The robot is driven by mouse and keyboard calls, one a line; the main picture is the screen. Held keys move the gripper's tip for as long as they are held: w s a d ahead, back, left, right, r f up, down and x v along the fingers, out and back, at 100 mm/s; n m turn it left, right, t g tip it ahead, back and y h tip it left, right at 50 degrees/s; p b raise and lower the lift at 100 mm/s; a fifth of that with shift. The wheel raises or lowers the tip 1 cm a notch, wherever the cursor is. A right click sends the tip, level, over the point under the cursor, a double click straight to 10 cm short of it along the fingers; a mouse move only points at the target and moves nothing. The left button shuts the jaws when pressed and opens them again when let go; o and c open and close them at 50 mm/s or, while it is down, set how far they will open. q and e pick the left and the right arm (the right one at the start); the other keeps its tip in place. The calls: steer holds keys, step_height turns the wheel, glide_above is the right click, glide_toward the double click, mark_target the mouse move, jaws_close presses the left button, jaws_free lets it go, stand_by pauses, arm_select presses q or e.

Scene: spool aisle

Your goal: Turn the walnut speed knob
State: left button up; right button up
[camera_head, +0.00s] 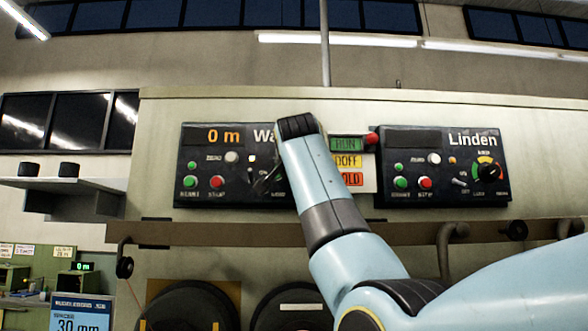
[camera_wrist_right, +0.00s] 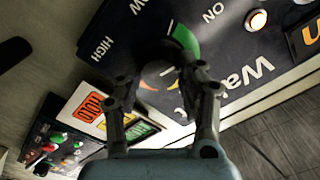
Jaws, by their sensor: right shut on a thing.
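The walnut panel (camera_head: 200,165) is the left dark panel in the head view, its name partly hidden by my right arm. Its display reads 0 m. My right gripper (camera_head: 266,181) is at the panel's right part, mostly hidden behind my wrist. In the right wrist view my right gripper (camera_wrist_right: 158,76) has a finger on either side of the dark walnut speed knob (camera_wrist_right: 158,50) and is shut on it. A green arc (camera_wrist_right: 186,40) of the dial shows beside the knob. The knob's pointer cannot be made out. My left gripper is not in view.
Right of my wrist are a sign stack (camera_head: 347,161) and a red button (camera_head: 372,139). The Linden panel (camera_head: 430,165) with its own black knob (camera_head: 488,172) is further right. A rail (camera_head: 200,233) with hooks runs below the panels. A shelf (camera_head: 60,184) juts out at left.

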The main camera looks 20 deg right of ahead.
steer(key=shift+f, duration=0.2)
stand_by(0.3)
steer(key=o, duration=1.2)
steer(key=shift+w+a, duration=0.1)
steer(key=v, duration=0.7)
steer(key=shift+s+r, duration=0.1)
steer(key=shift+s, duration=0.2)
